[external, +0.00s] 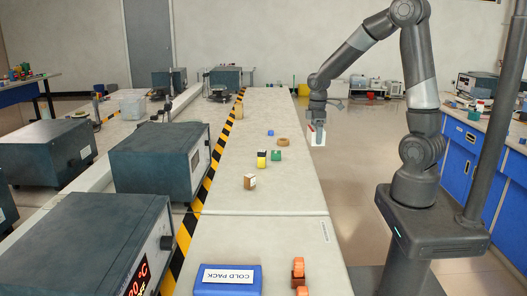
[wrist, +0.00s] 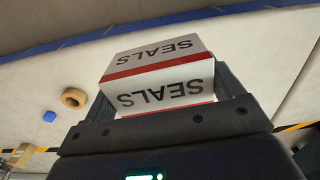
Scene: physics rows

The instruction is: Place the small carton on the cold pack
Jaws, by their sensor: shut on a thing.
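The small carton (wrist: 158,82) is a white box with a red band and the word SEALS. It fills the space between the fingers of my gripper (wrist: 165,98) in the wrist view. In the external view, my gripper (external: 317,122) holds the carton (external: 319,137) in the air by the far right edge of the long bench. The cold pack (external: 228,281) is a flat blue block with a white COLD PACK label, lying on the near end of the bench, far from my gripper. Its near edge is cut off by the frame.
On the bench (external: 230,215) stand a brown block (external: 250,182), a yellow and black item (external: 261,159), a green block (external: 276,155), a brown ring (external: 284,141) and a small blue item (external: 270,132). Orange items (external: 298,268) stand right of the cold pack. Instrument boxes (external: 160,160) line the left.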

